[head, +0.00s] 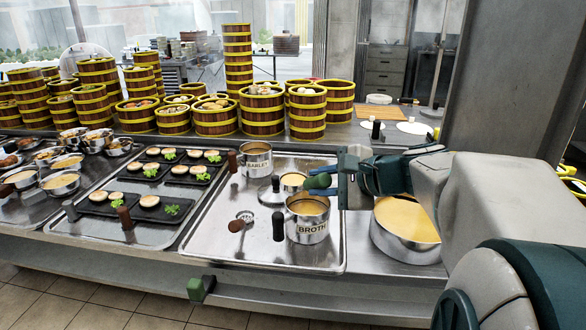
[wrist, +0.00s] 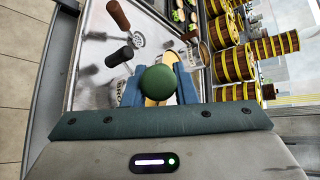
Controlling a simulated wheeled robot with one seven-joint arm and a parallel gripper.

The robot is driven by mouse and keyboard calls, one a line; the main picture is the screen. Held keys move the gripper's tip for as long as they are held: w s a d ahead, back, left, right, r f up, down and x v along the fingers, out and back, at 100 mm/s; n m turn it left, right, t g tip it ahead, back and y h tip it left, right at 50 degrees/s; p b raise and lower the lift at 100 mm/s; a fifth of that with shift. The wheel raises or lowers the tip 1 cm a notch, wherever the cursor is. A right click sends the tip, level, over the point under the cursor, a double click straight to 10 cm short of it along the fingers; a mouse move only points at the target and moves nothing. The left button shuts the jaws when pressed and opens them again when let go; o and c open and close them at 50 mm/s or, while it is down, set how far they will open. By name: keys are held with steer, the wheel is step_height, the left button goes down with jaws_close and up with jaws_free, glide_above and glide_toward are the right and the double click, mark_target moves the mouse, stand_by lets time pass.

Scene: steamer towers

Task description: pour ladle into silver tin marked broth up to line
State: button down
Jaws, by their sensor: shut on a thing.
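The silver tin marked BROTH (head: 307,232) stands upright on the steel tray, with tan liquid inside below its rim. A fill line cannot be made out. My gripper (head: 328,184) is shut on the green handle of the ladle (head: 318,181), just above and behind the tin's rim. The small silver ladle cup (head: 293,183) seems about level, with pale liquid in it, left of the fingers. In the wrist view the ladle's round green handle end (wrist: 158,83) sits between the blue fingers and hides much of the cup and tin.
A silver tin marked BARLEY (head: 257,167) stands behind left. A black-knobbed silver piece (head: 271,194) and a brown-handled skimmer (head: 240,222) lie on the tray (head: 210,240). A wide pot of yellow liquid (head: 407,222) is at right. Steamer towers (head: 262,112) line the back.

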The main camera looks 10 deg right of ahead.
steer(key=shift+d, duration=0.1)
steer(key=shift+f+b, duration=0.25)
steer(key=shift+b, duration=0.1)
steer(key=d+f+m+y, duration=0.1)
steer(key=m, duration=0.1)
steer(key=d+f+m+t+y+b, duration=0.1)
steer(key=d+m+y, duration=0.1)
steer(key=w+d+f+m+y, duration=0.1)
steer(key=y, duration=0.1)
steer(key=shift+d+m+t, duration=0.35)
steer(key=shift+m+t, duration=0.05)
stand_by(0.6)
steer(key=shift+d+f+m+t+y, duration=0.4)
steer(key=shift+d+m+y, duration=0.1)
steer(key=shift+m, duration=0.2)
steer(key=shift+w, duration=0.1)
stand_by(0.3)
